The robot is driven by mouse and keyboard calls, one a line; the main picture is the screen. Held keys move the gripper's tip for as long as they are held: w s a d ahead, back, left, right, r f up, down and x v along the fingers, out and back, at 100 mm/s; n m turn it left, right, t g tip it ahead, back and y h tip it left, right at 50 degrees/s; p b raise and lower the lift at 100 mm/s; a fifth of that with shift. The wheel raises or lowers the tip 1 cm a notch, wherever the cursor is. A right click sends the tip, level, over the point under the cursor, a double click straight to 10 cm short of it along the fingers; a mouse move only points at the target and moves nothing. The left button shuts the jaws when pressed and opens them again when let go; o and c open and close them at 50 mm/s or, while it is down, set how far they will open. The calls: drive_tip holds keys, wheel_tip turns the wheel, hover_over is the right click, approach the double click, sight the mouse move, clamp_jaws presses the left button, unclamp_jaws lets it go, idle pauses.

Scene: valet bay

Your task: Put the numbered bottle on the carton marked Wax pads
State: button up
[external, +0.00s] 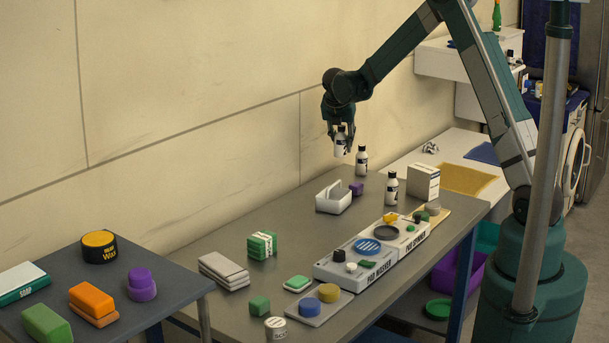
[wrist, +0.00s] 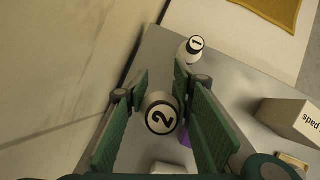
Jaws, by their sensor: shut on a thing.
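My gripper (external: 338,130) is shut on a white bottle with a dark top (external: 340,146), held upright above the back of the grey table. In the wrist view the green fingers (wrist: 163,118) are on either side of this bottle, and its cap (wrist: 161,117) shows the number 2. Another bottle (external: 361,161) stands below and to the right; a bottle cap marked 1 (wrist: 195,44) shows in the wrist view. A third similar bottle (external: 391,188) stands nearer the carton. The white carton (external: 423,182) stands at the table's right end; "pads" is readable on it in the wrist view (wrist: 291,120).
A white caddy (external: 333,201) and a purple block (external: 356,188) sit below my gripper. A white counter with a yellow cloth (external: 466,179) lies beyond the carton.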

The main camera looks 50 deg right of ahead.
drive_tip(key=s+d+r+m, duration=0.1)
drive_tip(key=s+d+r, duration=0.1)
drive_tip(key=s, duration=0.8)
drive_tip(key=s+d+r+m+g, duration=0.1)
drive_tip(key=s+d+r, duration=0.2)
drive_tip(key=s, duration=0.7)
drive_tip(key=s+d+r+m+g, duration=0.1)
drive_tip(key=s+d+r, duration=0.2)
drive_tip(key=s, duration=0.7)
wheel_tip(320, 180, up, 2)
drive_tip(key=shift+s+r+m, duration=0.25)
drive_tip(key=shift+s+m, duration=0.05)
drive_tip(key=shift+s, duration=0.05)
drive_tip(key=shift+f, duration=0.1)
drive_tip(key=shift+f, duration=2.8)
drive_tip(key=shift+f, duration=2.1)
drive_tip(key=shift+f, duration=0.15)
